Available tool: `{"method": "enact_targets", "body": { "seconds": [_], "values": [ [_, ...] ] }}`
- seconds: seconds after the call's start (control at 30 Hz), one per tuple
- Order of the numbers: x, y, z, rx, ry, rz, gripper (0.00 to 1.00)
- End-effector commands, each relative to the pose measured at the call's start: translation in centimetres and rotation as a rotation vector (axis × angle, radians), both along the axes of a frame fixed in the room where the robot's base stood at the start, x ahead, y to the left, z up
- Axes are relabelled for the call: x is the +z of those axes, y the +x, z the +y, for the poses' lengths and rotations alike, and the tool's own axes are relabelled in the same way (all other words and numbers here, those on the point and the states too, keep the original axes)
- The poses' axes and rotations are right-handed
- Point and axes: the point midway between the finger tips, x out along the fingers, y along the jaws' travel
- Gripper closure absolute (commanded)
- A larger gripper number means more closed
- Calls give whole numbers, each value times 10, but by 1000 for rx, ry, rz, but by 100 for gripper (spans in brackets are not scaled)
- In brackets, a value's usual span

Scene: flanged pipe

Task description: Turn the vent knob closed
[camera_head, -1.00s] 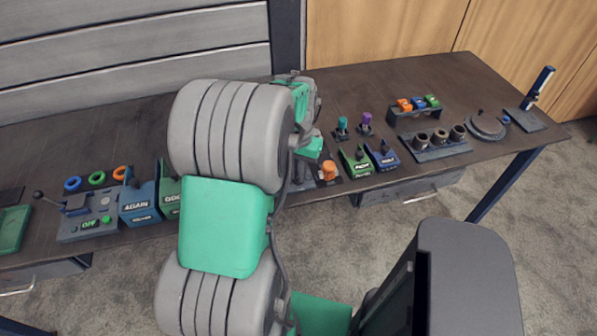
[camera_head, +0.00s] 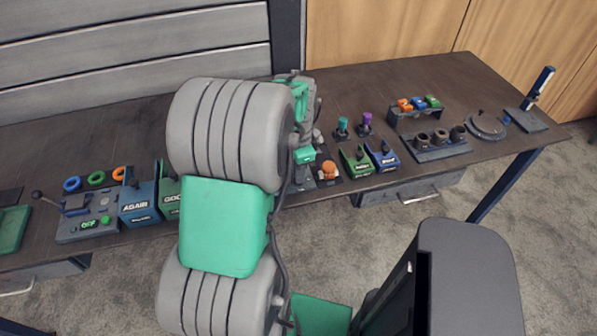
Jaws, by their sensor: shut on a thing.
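An orange knob (camera_head: 328,166) shows just right of my arm, near the front edge of the table, on a dark base. It looks like the vent knob, though no label on it can be read. My gripper (camera_head: 313,163) is low beside the knob, partly hidden behind my large grey and green arm links. It appears shut on the orange knob. The fingertips and the exact contact cannot be made out.
Right of the knob stand teal (camera_head: 342,124) and purple (camera_head: 366,119) knobs, with green (camera_head: 356,160) and blue (camera_head: 383,157) bins in front. A rack (camera_head: 414,116) and a block of dark cups (camera_head: 437,144) stand farther right. Left are a blue bin (camera_head: 138,205) and a lever panel (camera_head: 86,216).

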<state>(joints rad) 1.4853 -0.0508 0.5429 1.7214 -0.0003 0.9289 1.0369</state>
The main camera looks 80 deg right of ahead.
Motion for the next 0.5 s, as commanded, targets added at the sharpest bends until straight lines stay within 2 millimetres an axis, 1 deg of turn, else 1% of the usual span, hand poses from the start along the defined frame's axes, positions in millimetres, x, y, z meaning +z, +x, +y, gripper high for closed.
{"method": "enact_targets", "body": {
  "seconds": [0.2,0.5],
  "values": [
    [2,0,-2,-76,-6,0,100],
    [2,0,-2,-103,-6,0,100]
  ]
}}
